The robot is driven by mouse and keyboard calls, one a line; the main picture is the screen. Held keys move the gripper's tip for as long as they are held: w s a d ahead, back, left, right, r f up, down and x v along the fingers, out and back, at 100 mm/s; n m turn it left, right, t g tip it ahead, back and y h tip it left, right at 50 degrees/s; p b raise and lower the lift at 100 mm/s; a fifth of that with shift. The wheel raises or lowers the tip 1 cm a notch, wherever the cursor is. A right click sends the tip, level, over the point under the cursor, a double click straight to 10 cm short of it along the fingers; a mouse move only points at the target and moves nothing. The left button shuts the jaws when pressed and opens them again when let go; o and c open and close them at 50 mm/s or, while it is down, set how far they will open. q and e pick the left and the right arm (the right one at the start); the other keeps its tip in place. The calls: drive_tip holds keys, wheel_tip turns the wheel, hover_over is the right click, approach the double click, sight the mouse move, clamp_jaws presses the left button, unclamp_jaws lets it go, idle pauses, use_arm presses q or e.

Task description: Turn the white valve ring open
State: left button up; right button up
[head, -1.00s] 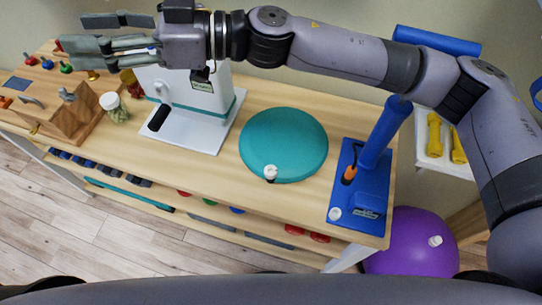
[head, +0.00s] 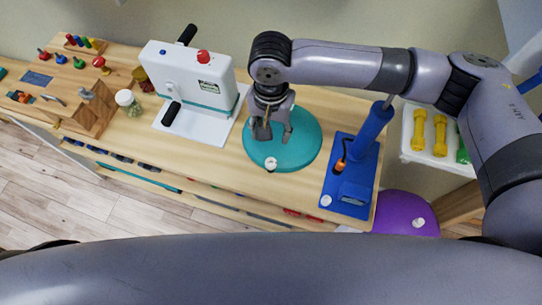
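A small white valve piece (head: 271,163) stands at the near edge of the round teal cushion (head: 306,152) on the wooden bench. Other small white pieces show on the blue pump's base (head: 325,200) and on the purple ball (head: 419,223); which one is the named valve ring is not marked. My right gripper (head: 274,137) points down over the teal cushion, just behind its white piece. Its fingers are apart, with nothing seen between them. Contact with the cushion cannot be told. My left gripper is not in view.
On the wooden bench (head: 225,180), a white hand-crank machine (head: 187,75) stands left of the cushion, with a lidded jar (head: 128,102) beyond it. The blue pump (head: 352,180) stands upright to the right. Yellow dumbbells (head: 440,135) lie on a side shelf.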

sight(271, 164)
wheel_tip(271, 164, down, 17)
drive_tip(key=p, duration=0.3)
drive_tip(key=shift+c, duration=0.2)
